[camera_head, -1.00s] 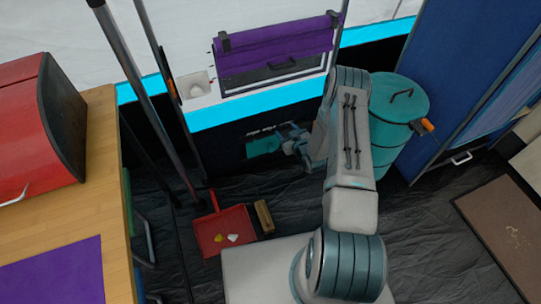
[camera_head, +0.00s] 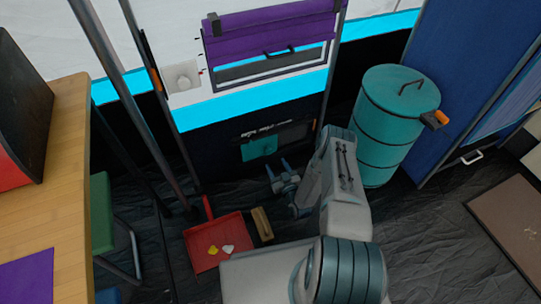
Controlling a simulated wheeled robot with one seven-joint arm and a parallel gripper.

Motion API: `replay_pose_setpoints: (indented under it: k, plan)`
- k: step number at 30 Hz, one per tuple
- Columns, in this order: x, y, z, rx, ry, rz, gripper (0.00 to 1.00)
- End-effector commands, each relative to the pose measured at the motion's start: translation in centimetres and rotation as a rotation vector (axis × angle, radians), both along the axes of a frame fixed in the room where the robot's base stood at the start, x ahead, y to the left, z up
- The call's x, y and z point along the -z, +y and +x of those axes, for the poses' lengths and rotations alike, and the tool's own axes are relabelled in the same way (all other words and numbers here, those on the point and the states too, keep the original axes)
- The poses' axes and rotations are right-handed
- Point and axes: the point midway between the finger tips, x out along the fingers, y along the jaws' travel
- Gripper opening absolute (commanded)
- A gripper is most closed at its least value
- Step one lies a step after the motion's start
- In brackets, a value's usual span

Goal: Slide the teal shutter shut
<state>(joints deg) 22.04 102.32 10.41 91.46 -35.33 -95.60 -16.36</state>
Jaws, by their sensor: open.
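The teal shutter (camera_head: 260,148) is a small flat panel low on the black part of the tent wall, below the bright cyan band. A darker slot (camera_head: 295,132) shows to the right of it, uncovered by the panel. My gripper (camera_head: 278,165) is open and empty, just below and to the right of the shutter, its fingers pointing up toward the wall. I see a gap in the picture between the fingertips and the shutter; the exact depth is hard to tell.
A red dustpan (camera_head: 213,247) and a wooden brush (camera_head: 262,224) lie on the floor left of my arm. A teal barrel (camera_head: 390,130) stands to the right. Poles (camera_head: 150,110) and a wooden table (camera_head: 58,180) are at left. A purple roll-up window cover (camera_head: 270,40) hangs above.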

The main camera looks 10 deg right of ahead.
Motion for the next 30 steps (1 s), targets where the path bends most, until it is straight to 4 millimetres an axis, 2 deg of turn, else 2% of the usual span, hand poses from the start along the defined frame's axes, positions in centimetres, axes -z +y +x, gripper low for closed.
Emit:
replay_pose_setpoints:
  k: [1,6,12,24,26,30]
  plan:
    - [0.3,0.2,1.2,0.000,-0.003,0.000,0.55]
    - [0.3,0.8,4.6,0.001,-0.004,-0.001,0.55]
    - [0.2,1.1,7.0,0.003,-0.002,0.000,0.55]
    - [0.0,1.3,7.8,0.003,0.001,0.000,0.55]
    - [0.0,1.3,7.7,0.003,0.001,0.000,0.41]
    - [0.0,1.3,7.7,0.003,0.001,0.000,0.02]
